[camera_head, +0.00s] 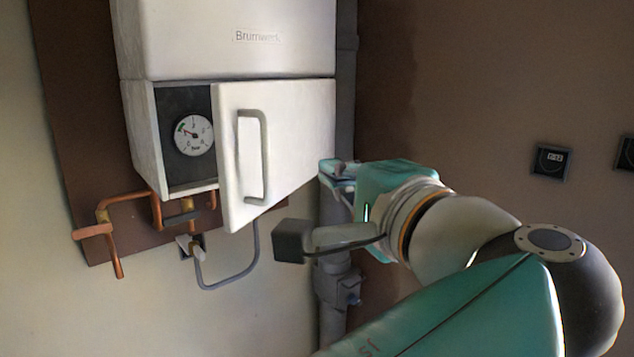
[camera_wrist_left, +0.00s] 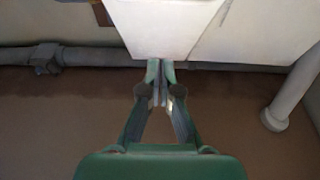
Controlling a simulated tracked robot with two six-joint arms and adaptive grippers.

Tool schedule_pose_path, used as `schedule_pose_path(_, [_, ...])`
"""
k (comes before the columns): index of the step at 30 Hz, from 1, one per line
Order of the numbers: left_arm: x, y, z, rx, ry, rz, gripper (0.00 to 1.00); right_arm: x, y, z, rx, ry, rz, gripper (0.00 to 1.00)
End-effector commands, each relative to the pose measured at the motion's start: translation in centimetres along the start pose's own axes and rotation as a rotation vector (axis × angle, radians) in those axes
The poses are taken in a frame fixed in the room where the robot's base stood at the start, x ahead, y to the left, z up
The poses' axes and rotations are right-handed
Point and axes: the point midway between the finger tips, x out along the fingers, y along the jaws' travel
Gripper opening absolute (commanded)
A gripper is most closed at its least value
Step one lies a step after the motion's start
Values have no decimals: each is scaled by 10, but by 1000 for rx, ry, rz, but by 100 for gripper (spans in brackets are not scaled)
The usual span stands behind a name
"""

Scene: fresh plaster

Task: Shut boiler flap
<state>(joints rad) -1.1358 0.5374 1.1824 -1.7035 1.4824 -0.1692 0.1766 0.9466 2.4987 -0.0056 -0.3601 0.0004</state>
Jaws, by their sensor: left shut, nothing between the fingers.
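The white boiler flap (camera_head: 285,130) has a grey bar handle (camera_head: 262,155) and stands partly open on the boiler (camera_head: 225,40). Its left edge sticks out from the front, and its right side meets the boiler's right edge. Left of it shows a dark recess with a round pressure gauge (camera_head: 194,135). My left gripper (camera_head: 328,172) is shut and empty, by the flap's lower right side. In the left wrist view its closed fingertips (camera_wrist_left: 160,66) are at the lower edge of white panels (camera_wrist_left: 160,28); I cannot tell whether they touch. My right gripper is not in view.
Copper pipes (camera_head: 130,205) and a grey hose (camera_head: 228,282) hang below the boiler. A grey vertical pipe (camera_head: 333,240) runs down behind my gripper. The space in front of the flap's left part looks clear.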

Motion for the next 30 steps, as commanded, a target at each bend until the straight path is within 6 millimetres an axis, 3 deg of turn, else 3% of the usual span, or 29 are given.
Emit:
schedule_pose_path(6, [46,-2,1,1,-3,1,0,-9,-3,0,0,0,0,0])
schedule_pose_path(9, [48,4,18,-5,1,0,0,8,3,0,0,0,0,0])
schedule_pose_path(15, [52,2,35,-2,2,1,0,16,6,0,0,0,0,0])
schedule_pose_path(30, [56,2,43,-1,8,2,0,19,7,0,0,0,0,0])
